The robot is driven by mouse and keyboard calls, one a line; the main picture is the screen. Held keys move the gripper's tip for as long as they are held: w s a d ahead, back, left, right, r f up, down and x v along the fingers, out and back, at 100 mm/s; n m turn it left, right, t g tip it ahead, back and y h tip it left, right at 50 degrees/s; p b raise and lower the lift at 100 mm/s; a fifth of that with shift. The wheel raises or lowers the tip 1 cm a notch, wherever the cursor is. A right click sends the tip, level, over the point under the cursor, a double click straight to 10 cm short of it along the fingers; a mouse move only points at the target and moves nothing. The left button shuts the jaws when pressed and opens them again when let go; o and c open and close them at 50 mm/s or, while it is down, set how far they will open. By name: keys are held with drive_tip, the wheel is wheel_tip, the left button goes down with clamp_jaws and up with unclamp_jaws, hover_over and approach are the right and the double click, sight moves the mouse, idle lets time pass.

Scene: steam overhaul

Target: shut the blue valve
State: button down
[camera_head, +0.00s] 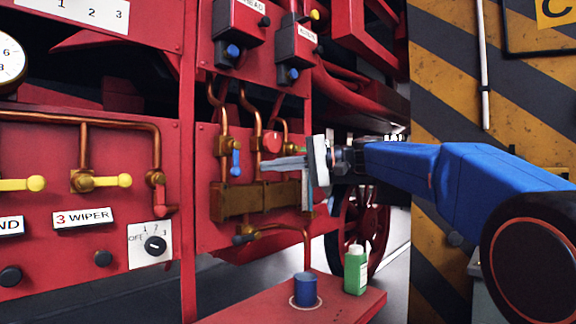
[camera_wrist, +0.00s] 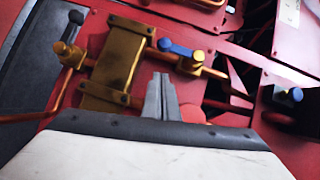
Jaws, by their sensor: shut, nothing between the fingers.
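The blue valve (camera_head: 236,163) has a short blue lever on a brass body, on the red panel at the centre of the head view. Its lever hangs down, roughly in line with the copper pipe. In the wrist view the blue lever (camera_wrist: 176,47) lies ahead of the fingertips, with the brass body (camera_wrist: 190,66) beside it. My gripper (camera_head: 266,164) is shut and empty, to the right of the lever in the head view. In the wrist view its fingers (camera_wrist: 160,80) point towards the lever, with a visible gap. Depth between them is hard to judge.
A red knob (camera_head: 271,141) sits right of the blue valve, close to my fingers. A brass plate (camera_head: 240,201) is below it. A blue cup (camera_head: 305,290) and green bottle (camera_head: 356,270) stand on the red ledge (camera_head: 340,306). Yellow levers (camera_head: 108,181) are at left.

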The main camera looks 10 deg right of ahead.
sight(236, 159)
drive_tip(key=shift+s+a+f, duration=0.15)
drive_tip(key=shift+s+a, duration=0.05)
drive_tip(key=shift+a, duration=0.55)
drive_tip(key=shift+s+a+f, duration=0.15)
drive_tip(key=shift+s+a, duration=0.1)
drive_tip(key=shift+a, duration=0.5)
drive_tip(key=shift+s+a+f, duration=0.15)
drive_tip(key=shift+s+a, duration=0.05)
drive_tip(key=shift+a, duration=0.55)
drive_tip(key=shift+f, duration=0.1)
